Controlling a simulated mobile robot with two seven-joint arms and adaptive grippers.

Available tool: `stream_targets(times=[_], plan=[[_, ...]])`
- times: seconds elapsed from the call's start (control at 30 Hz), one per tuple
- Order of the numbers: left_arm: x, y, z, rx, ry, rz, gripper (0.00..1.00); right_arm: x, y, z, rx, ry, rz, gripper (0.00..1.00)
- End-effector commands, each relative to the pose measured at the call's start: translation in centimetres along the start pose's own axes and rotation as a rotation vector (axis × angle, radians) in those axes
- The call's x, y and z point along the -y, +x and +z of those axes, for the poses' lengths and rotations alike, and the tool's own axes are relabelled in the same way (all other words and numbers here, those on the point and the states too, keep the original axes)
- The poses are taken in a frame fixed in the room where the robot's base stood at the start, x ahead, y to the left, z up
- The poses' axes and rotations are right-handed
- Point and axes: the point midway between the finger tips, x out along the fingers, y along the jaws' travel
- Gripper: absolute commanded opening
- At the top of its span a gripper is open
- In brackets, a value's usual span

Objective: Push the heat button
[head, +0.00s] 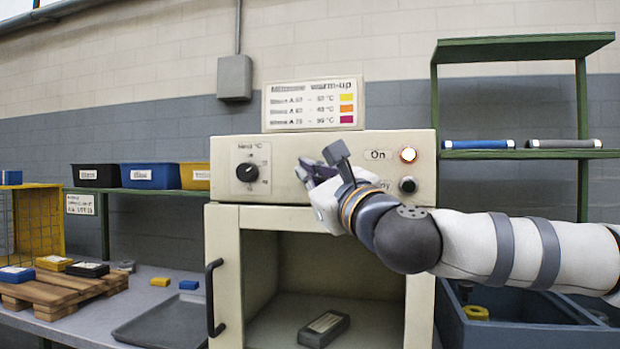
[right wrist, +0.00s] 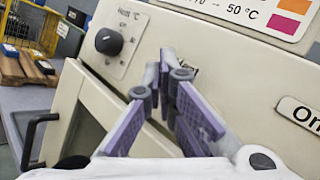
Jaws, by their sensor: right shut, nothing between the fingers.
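The cream heating cabinet (head: 290,147) has a control panel along its top. A black knob (head: 247,172) with a temperature scale is on the panel's left; it also shows in the right wrist view (right wrist: 109,41). A lit "On" lamp (head: 408,155) and a dark lamp (head: 408,185) are on the right. My right gripper (head: 304,172) is shut and empty in front of the panel's middle, between knob and lamps. Its fingertips (right wrist: 165,65) are close to the panel; contact cannot be told. No heat button is clearly visible; the gripper covers that stretch of panel.
A dark block (head: 324,328) lies in the cabinet's chamber, with a black handle (head: 213,298) at left. A temperature sign (head: 313,104) stands on top. Bins (head: 151,176) and a wooden pallet (head: 62,290) are at left. A green shelf (head: 525,49) and blue crate (head: 500,335) are at right.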

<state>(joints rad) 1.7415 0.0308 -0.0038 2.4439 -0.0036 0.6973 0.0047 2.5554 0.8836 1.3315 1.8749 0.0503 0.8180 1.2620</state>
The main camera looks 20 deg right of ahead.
Motion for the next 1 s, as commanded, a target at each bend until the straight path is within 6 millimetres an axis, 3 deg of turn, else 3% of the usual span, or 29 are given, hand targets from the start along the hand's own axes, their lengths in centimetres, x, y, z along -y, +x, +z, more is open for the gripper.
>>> stream_targets(times=[0.27,0.7,1.0], plan=[[0.0,-0.1,0.0,-0.002,0.0,0.0,0.5,-0.2,-0.3,0.4,0.002,0.0,0.0,0.0],[0.0,-1.0,-0.2,-0.02,0.0,0.001,0.5,-2.8,-4.0,3.1,0.003,0.0,-0.001,0.0],[0.0,-1.0,-0.2,-0.02,0.0,0.001,0.5,-3.1,-4.2,3.1,0.001,0.0,0.0,0.0]])
